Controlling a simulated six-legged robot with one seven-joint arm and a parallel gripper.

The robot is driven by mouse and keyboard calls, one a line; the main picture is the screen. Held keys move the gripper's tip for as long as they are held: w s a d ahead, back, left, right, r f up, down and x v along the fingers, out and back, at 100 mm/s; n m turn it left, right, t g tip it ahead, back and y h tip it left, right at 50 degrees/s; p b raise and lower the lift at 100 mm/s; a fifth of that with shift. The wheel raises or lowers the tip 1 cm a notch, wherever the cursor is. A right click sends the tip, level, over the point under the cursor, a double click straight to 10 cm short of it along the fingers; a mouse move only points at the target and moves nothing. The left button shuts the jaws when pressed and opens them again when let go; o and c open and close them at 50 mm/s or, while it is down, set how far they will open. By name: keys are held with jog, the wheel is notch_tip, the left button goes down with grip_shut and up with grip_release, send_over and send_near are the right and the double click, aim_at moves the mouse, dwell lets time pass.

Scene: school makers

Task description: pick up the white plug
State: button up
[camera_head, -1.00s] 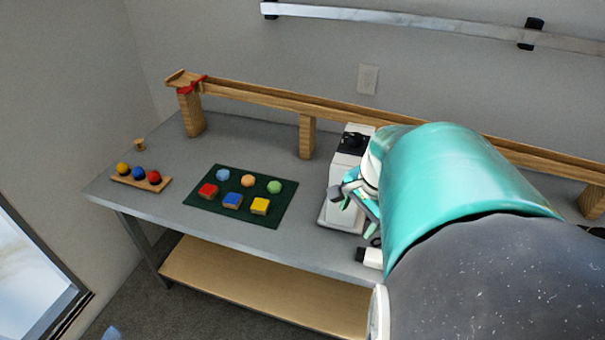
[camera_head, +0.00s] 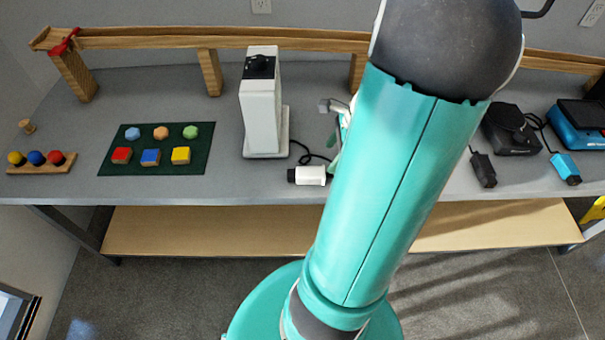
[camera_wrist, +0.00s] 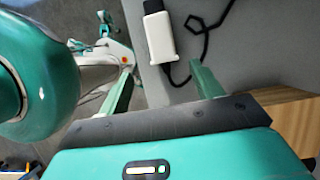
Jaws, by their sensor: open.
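The white plug (camera_head: 311,176) lies near the front edge of the table (camera_head: 227,185), its black tip pointing left in the head view. A black cable runs from its other end. In the wrist view the plug (camera_wrist: 160,37) lies just beyond my gripper (camera_wrist: 162,67), roughly in line with the gap between the two green fingers. The fingers are open and nothing is between them but the cable end and the tabletop. In the head view my arm hides most of the gripper (camera_head: 337,148), which is just right of the plug.
A white machine with a black top (camera_head: 259,105) stands left of the plug. A green mat (camera_head: 133,165) with coloured blocks lies farther left. A wooden rail (camera_head: 130,41) runs along the back. Black (camera_head: 483,170) and blue (camera_head: 566,169) plugs lie to the right.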

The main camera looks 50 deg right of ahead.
aim_at(318, 171)
jog(key=x, duration=1)
jog(key=shift+w+d, duration=0.15)
jog(key=shift+w, duration=0.05)
jog(key=c, duration=1.1)
